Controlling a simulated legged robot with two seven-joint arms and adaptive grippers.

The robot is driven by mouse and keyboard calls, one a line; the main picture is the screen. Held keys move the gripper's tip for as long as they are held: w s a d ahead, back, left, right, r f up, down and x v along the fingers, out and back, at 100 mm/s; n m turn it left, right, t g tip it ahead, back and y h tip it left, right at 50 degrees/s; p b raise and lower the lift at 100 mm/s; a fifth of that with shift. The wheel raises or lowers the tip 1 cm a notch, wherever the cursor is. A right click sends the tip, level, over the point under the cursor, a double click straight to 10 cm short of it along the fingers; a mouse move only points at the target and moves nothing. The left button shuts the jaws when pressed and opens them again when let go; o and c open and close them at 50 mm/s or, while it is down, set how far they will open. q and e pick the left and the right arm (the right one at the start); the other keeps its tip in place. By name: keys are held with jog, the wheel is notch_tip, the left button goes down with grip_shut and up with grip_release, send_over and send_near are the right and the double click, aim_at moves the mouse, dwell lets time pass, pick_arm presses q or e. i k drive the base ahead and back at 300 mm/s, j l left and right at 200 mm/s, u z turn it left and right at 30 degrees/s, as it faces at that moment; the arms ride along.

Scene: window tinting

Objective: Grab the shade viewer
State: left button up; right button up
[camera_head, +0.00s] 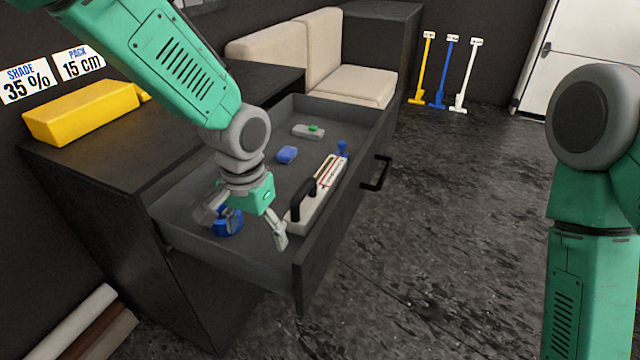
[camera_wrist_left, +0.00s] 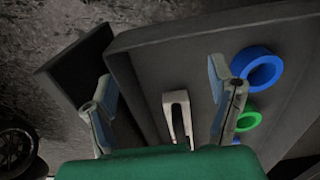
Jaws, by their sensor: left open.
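My left gripper (camera_head: 246,226) is open and points down into the near end of the open drawer (camera_head: 185,205). In the left wrist view its two fingers (camera_wrist_left: 165,110) are spread, with a pale U-shaped piece (camera_wrist_left: 177,112) between and beyond them; I cannot tell if they touch. A long white tool with a black handle and a red-marked scale (camera_head: 326,178) lies in the drawer, right of the gripper. A small grey device with a green button (camera_head: 308,131) lies farther back. I cannot tell for sure which one is the shade viewer. My right gripper is out of view.
The wrist view shows a blue ring (camera_wrist_left: 258,68) and a green ring (camera_wrist_left: 247,121). A yellow box (camera_head: 82,112) sits on the cabinet. Open floor (camera_head: 430,230) lies right.

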aim_at(307, 205)
jog(key=i+l, duration=0.25)
jog(key=i, duration=0.15)
jog(key=i+l, duration=0.25)
jog(key=i, duration=0.2)
